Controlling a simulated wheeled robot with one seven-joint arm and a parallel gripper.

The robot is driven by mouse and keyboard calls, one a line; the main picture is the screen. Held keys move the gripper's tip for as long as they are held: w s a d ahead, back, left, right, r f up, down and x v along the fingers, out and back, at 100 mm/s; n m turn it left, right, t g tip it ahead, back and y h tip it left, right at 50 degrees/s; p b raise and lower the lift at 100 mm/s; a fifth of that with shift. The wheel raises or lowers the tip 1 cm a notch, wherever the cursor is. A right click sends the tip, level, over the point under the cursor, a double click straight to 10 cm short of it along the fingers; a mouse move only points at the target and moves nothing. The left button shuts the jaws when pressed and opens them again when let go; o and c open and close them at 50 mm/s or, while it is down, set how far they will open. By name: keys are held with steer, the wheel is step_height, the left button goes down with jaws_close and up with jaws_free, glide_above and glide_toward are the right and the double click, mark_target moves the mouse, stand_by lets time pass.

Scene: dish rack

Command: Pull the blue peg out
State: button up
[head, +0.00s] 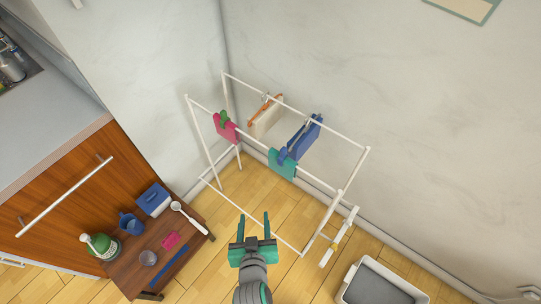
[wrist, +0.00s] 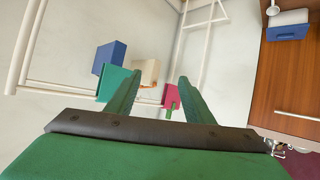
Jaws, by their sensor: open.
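A blue peg (head: 284,156) sits on the near bar of the white drying rack (head: 235,205), at the top of a teal cloth (head: 281,169). In the wrist view the teal cloth (wrist: 116,80) shows beside the left finger; I cannot make out the blue peg there. A blue cloth (head: 304,138) hangs behind it on the far bar. My gripper (head: 254,222) is open and empty, low in front of the rack and apart from the peg. Its two fingers also show in the wrist view (wrist: 159,88).
A pink cloth (head: 226,129) with a green peg (head: 223,117) and a cream cloth (head: 265,118) with orange pegs also hang there. A low wooden table (head: 133,268) with several items stands left. A grey-white bin (head: 347,290) stands right. Walls are close behind the rack.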

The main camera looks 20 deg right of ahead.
steer(key=w+d+r+m+g+h, duration=0.2)
steer(key=w+d+r+m+h, duration=0.25)
steer(key=w, duration=0.55)
steer(key=m+g+h, duration=0.1)
steer(key=m+g, duration=0.3)
steer(key=m, duration=0.1)
glide_toward(282, 152)
steer(key=x, duration=0.3)
steer(key=shift+s+a+r+n, duration=0.1)
steer(key=shift+s+n, duration=0.1)
steer(key=shift+n, duration=0.05)
steer(key=shift+a, duration=0.1)
steer(key=shift+x, duration=4.55)
steer(key=shift+w, duration=0.1)
